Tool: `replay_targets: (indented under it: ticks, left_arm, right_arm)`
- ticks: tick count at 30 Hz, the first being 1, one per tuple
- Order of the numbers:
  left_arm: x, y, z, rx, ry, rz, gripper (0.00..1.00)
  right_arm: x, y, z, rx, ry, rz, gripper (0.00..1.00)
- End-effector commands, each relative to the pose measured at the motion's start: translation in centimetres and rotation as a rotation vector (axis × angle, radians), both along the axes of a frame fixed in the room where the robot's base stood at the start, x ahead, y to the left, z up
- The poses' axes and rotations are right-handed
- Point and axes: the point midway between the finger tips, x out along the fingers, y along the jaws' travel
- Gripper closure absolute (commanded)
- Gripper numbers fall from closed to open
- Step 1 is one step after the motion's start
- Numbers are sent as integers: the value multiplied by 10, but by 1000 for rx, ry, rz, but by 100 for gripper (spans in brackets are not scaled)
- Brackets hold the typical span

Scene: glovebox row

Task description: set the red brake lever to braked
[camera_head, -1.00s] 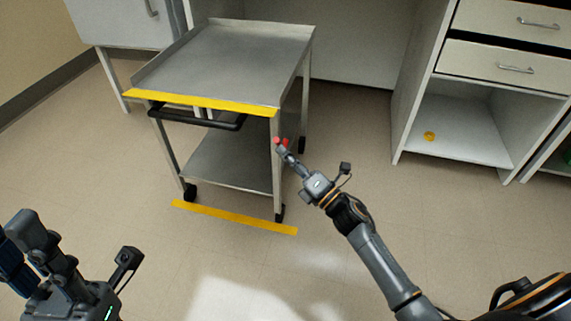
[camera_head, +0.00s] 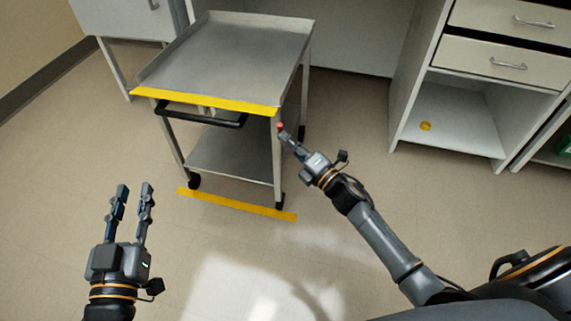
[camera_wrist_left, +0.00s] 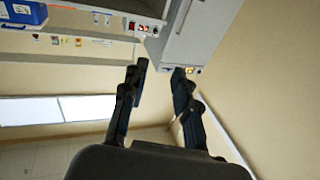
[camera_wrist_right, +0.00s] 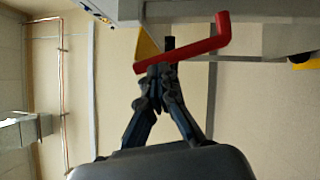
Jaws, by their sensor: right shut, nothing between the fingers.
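The red brake lever (camera_wrist_right: 190,50) is a bent red bar in the right wrist view, its short end turned up at the right. In the head view only a small red bit of the lever (camera_head: 280,126) shows by the trolley's right front leg. My right gripper (camera_head: 286,138) is shut and empty, its fingertips right at the lever. In the right wrist view the closed tips (camera_wrist_right: 160,72) overlap the lever's left end; whether they touch cannot be told. My left gripper (camera_head: 134,187) is open and empty, over the floor at the left, away from the trolley.
The steel trolley (camera_head: 225,60) has a yellow front edge, a black handle (camera_head: 205,117) and a lower shelf. A yellow strip (camera_head: 235,204) lies on the floor before it. Floor in front is clear.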

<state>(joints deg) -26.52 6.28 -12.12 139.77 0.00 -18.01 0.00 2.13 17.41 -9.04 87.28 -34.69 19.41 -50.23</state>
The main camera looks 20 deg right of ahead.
Motion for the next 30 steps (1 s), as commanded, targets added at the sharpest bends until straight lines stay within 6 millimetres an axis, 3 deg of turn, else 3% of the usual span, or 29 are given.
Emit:
replay_targets:
  ticks: [6,13,20,30]
  left_arm:
    - [-5,7,-38,56,217,14,71]
    - [-14,13,-65,91,360,23,71]
    - [-19,16,-77,106,427,27,71]
    - [-20,17,-80,109,438,27,71]
  right_arm:
    - [3,-2,6,-1,-3,0,100]
    - [6,-4,9,-2,-3,0,100]
    - [7,-5,10,-2,-4,0,100]
    - [7,-5,9,-2,-3,0,100]
